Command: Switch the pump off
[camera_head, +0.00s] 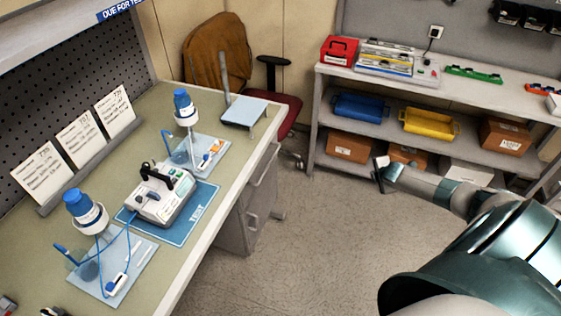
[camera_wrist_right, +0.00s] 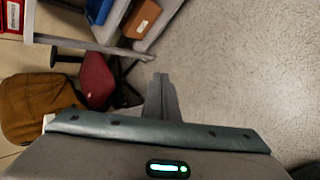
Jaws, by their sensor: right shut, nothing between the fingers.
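The pump (camera_head: 160,197) is a grey-white box with a dark carrying handle and a small green patch on its upper face. It sits on a blue mat (camera_head: 192,222) marked TEST, on the bench at left. My right gripper (camera_head: 380,174) is shut and empty, held out over the open floor to the right of the bench and well apart from the pump. In the right wrist view its closed fingers (camera_wrist_right: 162,95) point toward the floor and chair; the pump is not seen there. My left gripper is not in view.
Blue-topped bottles on stands (camera_head: 85,210) (camera_head: 182,105) with blue tubing flank the pump on light trays. Written cards (camera_head: 80,140) lean behind. A chair (camera_head: 285,115) stands behind the bench. A shelf unit (camera_head: 465,80) holds bins and boxes. Floor between is clear.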

